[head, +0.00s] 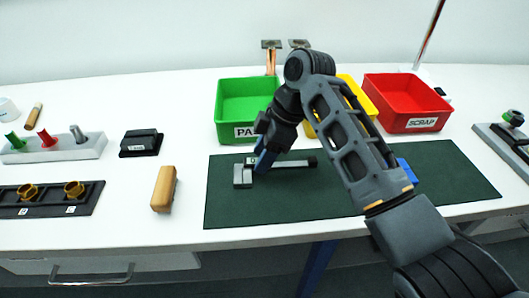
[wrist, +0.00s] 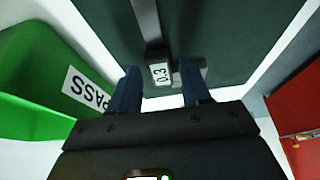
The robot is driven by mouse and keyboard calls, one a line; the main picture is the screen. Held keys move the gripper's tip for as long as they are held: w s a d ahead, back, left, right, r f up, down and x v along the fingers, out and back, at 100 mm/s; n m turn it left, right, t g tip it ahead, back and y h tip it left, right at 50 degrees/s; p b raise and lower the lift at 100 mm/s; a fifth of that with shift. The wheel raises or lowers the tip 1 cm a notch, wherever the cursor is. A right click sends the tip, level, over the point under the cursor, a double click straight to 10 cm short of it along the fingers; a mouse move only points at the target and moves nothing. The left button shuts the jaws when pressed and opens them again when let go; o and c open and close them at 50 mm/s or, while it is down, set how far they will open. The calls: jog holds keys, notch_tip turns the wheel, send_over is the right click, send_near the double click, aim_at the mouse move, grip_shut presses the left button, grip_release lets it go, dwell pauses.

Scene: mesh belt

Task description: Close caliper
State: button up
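The caliper lies on the dark green mat (head: 350,190), with its grey jaw end (head: 242,176) at the left and its dark-ended beam (head: 300,163) running right. In the wrist view its beam (wrist: 146,18) runs up to a dark slider with a white display (wrist: 160,74) that seems to read 0.3. My gripper (head: 260,166) points down at the caliper near its jaw end. In the wrist view the blue fingers of my gripper (wrist: 161,92) are apart, one on each side of the display; I cannot tell if either touches it. The jaw gap is partly hidden.
A green PASS bin (head: 232,100) stands behind the mat, with a yellow bin (head: 362,95) and a red SCRAP bin (head: 405,100) to its right. A wooden block (head: 164,189), a black box (head: 141,142) and part holders (head: 50,200) are left of the mat.

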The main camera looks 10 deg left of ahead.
jog(key=shift+o, duration=0.3)
jog(key=v, duration=0.7)
jog(key=shift+r+b, duration=0.35)
jog(key=shift+b, duration=0.1)
jog(key=shift+d, duration=0.15)
